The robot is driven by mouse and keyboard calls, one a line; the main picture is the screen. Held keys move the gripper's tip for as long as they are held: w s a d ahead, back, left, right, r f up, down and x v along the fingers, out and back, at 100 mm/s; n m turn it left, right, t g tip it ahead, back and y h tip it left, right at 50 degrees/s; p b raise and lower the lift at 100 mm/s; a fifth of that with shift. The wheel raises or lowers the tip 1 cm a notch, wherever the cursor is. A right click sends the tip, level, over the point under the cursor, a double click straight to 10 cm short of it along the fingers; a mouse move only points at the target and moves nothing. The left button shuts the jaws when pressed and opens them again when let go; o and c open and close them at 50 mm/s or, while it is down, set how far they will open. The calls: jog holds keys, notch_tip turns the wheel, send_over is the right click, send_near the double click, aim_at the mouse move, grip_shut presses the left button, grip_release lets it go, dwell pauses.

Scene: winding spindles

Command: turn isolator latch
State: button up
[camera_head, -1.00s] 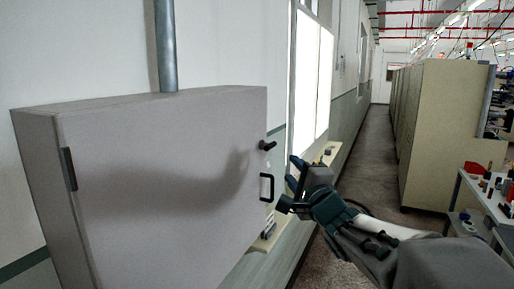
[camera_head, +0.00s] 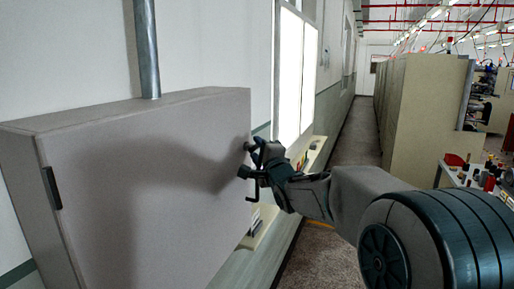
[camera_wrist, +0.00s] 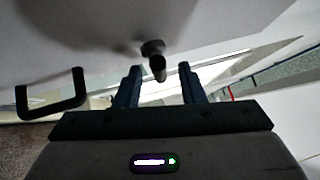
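The grey isolator cabinet (camera_head: 130,190) hangs on the wall at the left, its door shut. Its dark latch (camera_head: 247,147) sits near the door's right edge, partly covered by my gripper in the head view. In the wrist view the latch (camera_wrist: 153,50) is a round boss with a short lever pointing toward the camera. My gripper (camera_head: 250,158) is at the door's right edge. In the wrist view my gripper (camera_wrist: 158,72) is open, one finger on each side of the latch, with gaps showing on both sides. I cannot tell how deep the latch lies between the fingers.
A black pull handle (camera_wrist: 50,95) sticks out of the door beside the latch, left of my fingers in the wrist view. A window ledge (camera_head: 255,228) runs along the wall. Tall beige cabinets (camera_head: 425,115) stand across the aisle, with a cluttered table (camera_head: 465,172) at the right.

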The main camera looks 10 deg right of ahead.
jog(key=shift+w, duration=0.25)
jog(key=shift+a, duration=0.1)
grip_shut()
